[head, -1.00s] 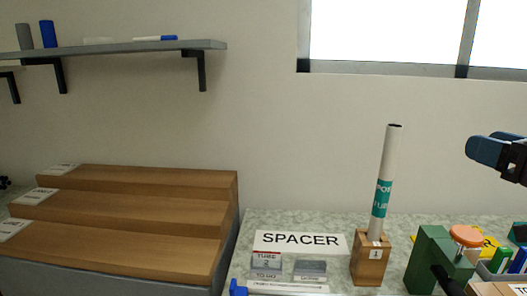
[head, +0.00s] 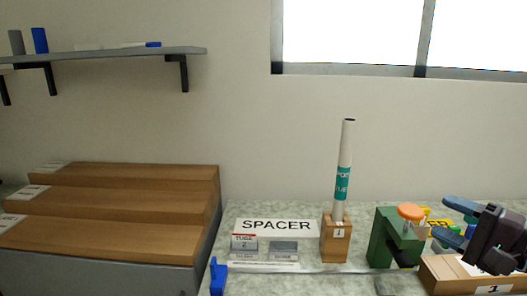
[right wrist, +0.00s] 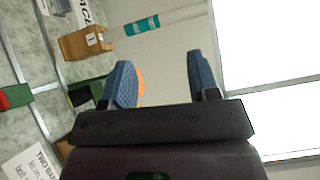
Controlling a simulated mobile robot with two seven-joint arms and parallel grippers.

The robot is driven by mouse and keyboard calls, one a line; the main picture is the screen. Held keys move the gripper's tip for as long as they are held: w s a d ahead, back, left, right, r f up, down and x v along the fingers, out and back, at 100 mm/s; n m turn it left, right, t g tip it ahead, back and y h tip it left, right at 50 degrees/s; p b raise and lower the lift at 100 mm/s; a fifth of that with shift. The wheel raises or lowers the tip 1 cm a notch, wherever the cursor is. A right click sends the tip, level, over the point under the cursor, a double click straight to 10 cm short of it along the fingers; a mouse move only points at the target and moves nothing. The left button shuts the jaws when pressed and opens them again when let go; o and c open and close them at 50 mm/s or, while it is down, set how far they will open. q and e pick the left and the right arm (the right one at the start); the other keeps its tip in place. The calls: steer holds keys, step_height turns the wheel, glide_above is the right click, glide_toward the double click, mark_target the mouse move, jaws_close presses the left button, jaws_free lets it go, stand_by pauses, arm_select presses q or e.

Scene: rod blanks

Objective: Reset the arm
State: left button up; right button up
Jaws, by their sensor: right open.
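My right gripper (head: 462,222) is at the right edge of the head view, above and behind the wooden block marked 1. Its two blue fingers are apart with nothing between them, as the right wrist view (right wrist: 160,85) also shows. A white tube with a teal label (head: 343,170) stands upright in a wooden holder (head: 334,240), left of the gripper and apart from it. The tube and holder show in the right wrist view too, beyond the fingers. My left gripper is not in view.
A green fixture (head: 385,238) with an orange knob (head: 410,212) stands close to the right gripper. A white SPACER sign (head: 277,227) and small labelled blocks are left of the tube. Wooden steps (head: 110,235) fill the left. A shelf (head: 110,57) hangs on the wall.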

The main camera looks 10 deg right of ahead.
steer(key=s+f+m+t+h+p, duration=0.1)
steer(key=s+f+m+h, duration=0.25)
steer(key=f+m, duration=1.05)
steer(key=s+f+m+h+p, duration=0.1)
steer(key=s+f+m+h, duration=0.35)
steer(key=m, duration=1.75)
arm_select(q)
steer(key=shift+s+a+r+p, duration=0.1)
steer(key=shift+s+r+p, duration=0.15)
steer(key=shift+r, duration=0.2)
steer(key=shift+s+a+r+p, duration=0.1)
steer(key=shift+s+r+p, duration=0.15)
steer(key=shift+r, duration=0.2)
arm_select(e)
steer(key=s+a+f+m+g, duration=0.3)
steer(key=a+f+m, duration=0.3)
steer(key=f+m, duration=0.3)
steer(key=s+a+f+m+g, duration=0.3)
steer(key=s+a+f+m, duration=0.2)
steer(key=f+m, duration=0.5)
steer(key=shift+a+f+m+g, duration=0.2)
steer(key=shift+a+m+g, duration=0.1)
steer(key=shift+a+m, duration=0.75)
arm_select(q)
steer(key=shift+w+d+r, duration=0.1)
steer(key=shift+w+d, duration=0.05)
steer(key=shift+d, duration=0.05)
